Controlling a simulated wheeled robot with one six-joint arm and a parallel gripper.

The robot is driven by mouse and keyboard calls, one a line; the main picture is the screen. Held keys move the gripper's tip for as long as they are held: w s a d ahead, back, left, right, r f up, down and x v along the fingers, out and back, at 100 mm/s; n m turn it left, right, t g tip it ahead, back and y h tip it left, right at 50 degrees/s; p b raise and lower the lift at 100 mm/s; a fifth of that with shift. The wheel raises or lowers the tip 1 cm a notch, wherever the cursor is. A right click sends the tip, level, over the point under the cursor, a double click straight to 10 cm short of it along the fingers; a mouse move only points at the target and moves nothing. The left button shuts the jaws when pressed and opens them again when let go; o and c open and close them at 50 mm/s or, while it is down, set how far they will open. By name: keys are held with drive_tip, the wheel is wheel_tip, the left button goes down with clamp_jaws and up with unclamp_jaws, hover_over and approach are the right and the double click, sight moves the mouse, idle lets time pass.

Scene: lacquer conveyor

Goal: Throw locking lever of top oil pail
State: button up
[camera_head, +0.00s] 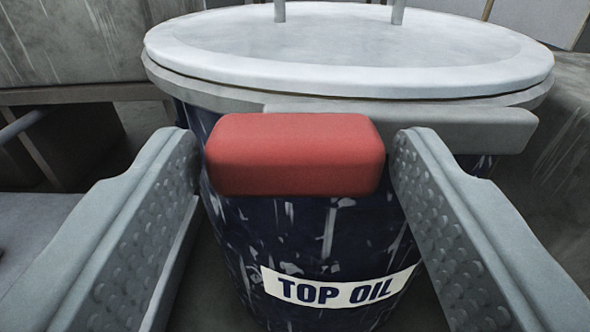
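The top oil pail (230,235) is dark blue with pale scuffs and stands in front of me. A white label (338,291) on it reads "TOP OIL". Its white lid (345,60) sits on top inside a ring. The locking lever (480,128) is a grey bar along the near side of the rim, with a red grip (295,155) at its left part. My gripper (293,160) is open, with one finger on each side of the red grip. Small gaps seem to show between the fingers and the grip. The pail's lower part is out of view.
Two upright grey rods (279,10) rise from the lid at the top edge. A grey-brown bench or box (70,95) stands at the left. A scuffed dark surface (560,150) is close on the right.

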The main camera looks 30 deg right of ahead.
sight(320, 178)
drive_tip(key=c, duration=1)
drive_tip(key=shift+s, duration=0.15)
drive_tip(key=shift+s+d+n+t+y, duration=0.1)
drive_tip(key=shift+s+n+t+y, duration=0.4)
drive_tip(key=shift+y, duration=0.25)
drive_tip(key=shift+s+n+t+y, duration=0.3)
drive_tip(key=shift+s+n+y, duration=0.1)
drive_tip(key=shift+n+y, duration=0.3)
drive_tip(key=s+n+y, duration=0.1)
drive_tip(key=n+t+y, duration=0.1)
drive_tip(key=y, duration=0.1)
drive_tip(key=s+n+y, duration=0.1)
drive_tip(key=y, duration=0.1)
drive_tip(key=shift+s+d, duration=0.3)
drive_tip(key=shift+s, duration=0.05)
drive_tip(key=shift+s+d+n+g+y, duration=1.05)
drive_tip(key=shift+d+n+g+y, duration=0.4)
drive_tip(key=shift+n+y, duration=1.2)
drive_tip(key=shift+s+d+n+g+y, duration=1)
drive_tip(key=shift+d+n+g+y, duration=0.7)
drive_tip(key=shift+y, duration=1.6)
drive_tip(key=shift+s+d+n+g+y, duration=1.15)
drive_tip(key=shift+n+y, duration=1.3)
drive_tip(key=shift+y, duration=0.55)
drive_tip(key=shift+w+g, duration=0.1)
drive_tip(key=shift+g, duration=0.2)
